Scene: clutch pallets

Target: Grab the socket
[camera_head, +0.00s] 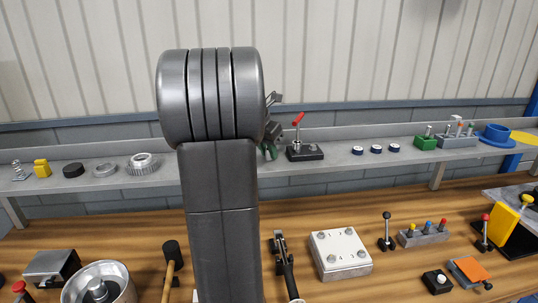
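I cannot pick out the socket with certainty in the head view. My own dark grey arm stands in the middle and hides part of the shelf and bench behind it. Only a small part of what looks like my gripper (273,130) shows past the arm's right edge, at shelf height. Its fingertips are hidden, so I cannot see whether it is open or holds anything. A small green part shows just below it, partly hidden.
The grey shelf (345,160) carries a red-handled lever (297,133), dark blue-rimmed rings (376,149), a green block (425,142) and a metal gear (141,163). The wooden bench (215,280) below holds a mallet (171,255), a bolted plate (340,253) and levers.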

